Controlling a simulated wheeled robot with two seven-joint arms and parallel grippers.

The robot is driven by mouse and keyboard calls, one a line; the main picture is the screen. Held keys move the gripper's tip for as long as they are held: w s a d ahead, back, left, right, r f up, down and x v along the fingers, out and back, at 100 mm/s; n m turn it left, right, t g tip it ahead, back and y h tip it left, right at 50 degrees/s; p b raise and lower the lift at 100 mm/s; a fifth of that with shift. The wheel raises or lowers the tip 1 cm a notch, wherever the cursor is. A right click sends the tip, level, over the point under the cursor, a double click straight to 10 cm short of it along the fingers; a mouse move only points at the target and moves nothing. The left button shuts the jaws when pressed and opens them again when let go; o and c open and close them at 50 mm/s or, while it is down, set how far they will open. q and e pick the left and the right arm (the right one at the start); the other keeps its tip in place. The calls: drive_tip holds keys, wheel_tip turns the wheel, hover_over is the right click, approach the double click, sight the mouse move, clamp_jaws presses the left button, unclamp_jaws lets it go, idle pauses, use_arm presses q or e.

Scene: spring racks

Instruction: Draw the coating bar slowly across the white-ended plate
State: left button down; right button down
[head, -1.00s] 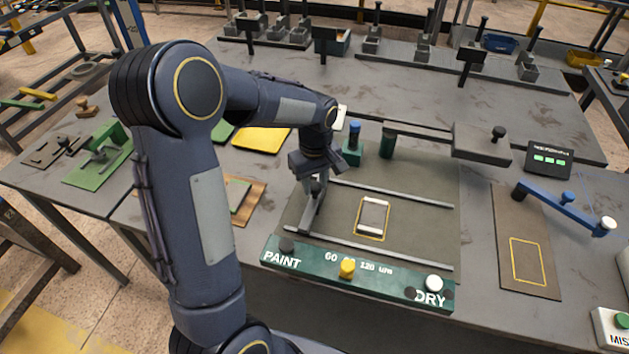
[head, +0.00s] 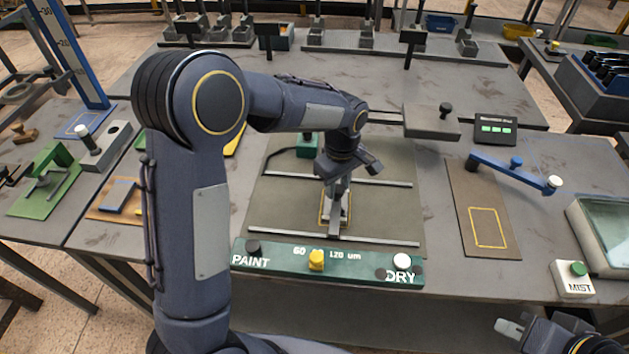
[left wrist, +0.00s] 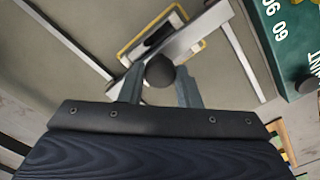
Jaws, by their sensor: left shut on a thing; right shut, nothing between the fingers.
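My left gripper (head: 338,184) is shut on the round dark knob of the coating bar (left wrist: 190,38). The bar spans the two grey rails of the coating bed (head: 385,205). In the left wrist view the knob sits between the fingers, and the bar lies slantwise across the white-ended plate (left wrist: 150,38). The plate lies within a yellow outline on the bed; bar and gripper hide part of it in both views. My right gripper (head: 507,329) is shut and empty at the bottom right of the head view, away from the bed.
A green front panel (head: 290,258) carries PAINT and DRY buttons and a yellow knob. A grey block (head: 432,121) stands behind the bed.

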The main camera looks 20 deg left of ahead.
use_arm(q)
drive_tip(key=w+d, duration=0.1)
drive_tip(key=d, duration=0.3)
drive_tip(key=w+d+p, duration=0.1)
drive_tip(key=d, duration=0.4)
drive_tip(key=w+d, duration=0.1)
drive_tip(key=d, duration=0.3)
drive_tip(key=shift+w+d, duration=0.1)
drive_tip(key=shift+d, duration=0.1)
drive_tip(key=c, duration=1.1)
unclamp_jaws()
drive_tip(key=shift+o, duration=0.2)
drive_tip(key=shift+r, duration=0.1)
wheel_tip(320, 180, up, 8)
